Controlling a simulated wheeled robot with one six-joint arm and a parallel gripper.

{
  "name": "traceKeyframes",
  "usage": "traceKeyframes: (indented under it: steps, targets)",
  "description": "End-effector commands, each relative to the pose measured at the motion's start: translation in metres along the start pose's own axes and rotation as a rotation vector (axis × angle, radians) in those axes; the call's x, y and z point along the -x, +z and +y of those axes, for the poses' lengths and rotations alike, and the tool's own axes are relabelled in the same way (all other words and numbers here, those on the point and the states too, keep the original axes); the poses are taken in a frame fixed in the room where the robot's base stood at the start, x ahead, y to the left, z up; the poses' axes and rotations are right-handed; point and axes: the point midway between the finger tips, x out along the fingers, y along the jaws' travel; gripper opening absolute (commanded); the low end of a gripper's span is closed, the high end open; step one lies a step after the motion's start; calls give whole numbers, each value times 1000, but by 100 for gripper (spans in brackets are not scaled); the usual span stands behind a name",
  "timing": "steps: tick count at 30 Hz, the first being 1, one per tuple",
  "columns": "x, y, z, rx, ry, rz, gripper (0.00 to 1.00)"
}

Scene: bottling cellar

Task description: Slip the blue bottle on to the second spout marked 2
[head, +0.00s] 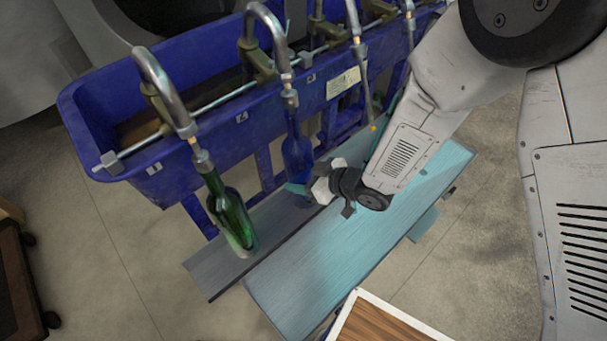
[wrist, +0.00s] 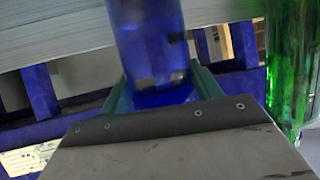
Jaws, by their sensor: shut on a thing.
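The blue bottle (head: 297,154) stands near upright under the second curved spout (head: 270,42) from the left in the head view. Its neck top meets the spout's lower tip; I cannot tell how far the tip is inside. My gripper (head: 306,186) is shut on the lower part of the blue bottle, from the right. In the wrist view the blue bottle (wrist: 150,45) sits between the teal fingers of my gripper (wrist: 164,88). Small tags on the trough are too small to read surely. The bottle's base is partly hidden by the gripper.
A green bottle (head: 230,215) hangs or stands at the leftmost spout (head: 160,82), close beside; it shows at the right in the wrist view (wrist: 290,65). The blue trough (head: 120,120) carries more spouts to the right. A grey board (head: 215,272) and a teal bench (head: 320,255) lie below.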

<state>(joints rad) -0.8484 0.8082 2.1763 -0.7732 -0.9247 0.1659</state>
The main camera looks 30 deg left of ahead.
Motion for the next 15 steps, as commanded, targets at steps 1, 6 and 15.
traceKeyframes:
  steps: [1, 6, 15]
  targets:
    - [0, 0, 0, 0, 0, 2, 26]
    - [-1, 2, 0, 0, 0, 1, 26]
    - [-3, 6, 0, 1, 0, 2, 26]
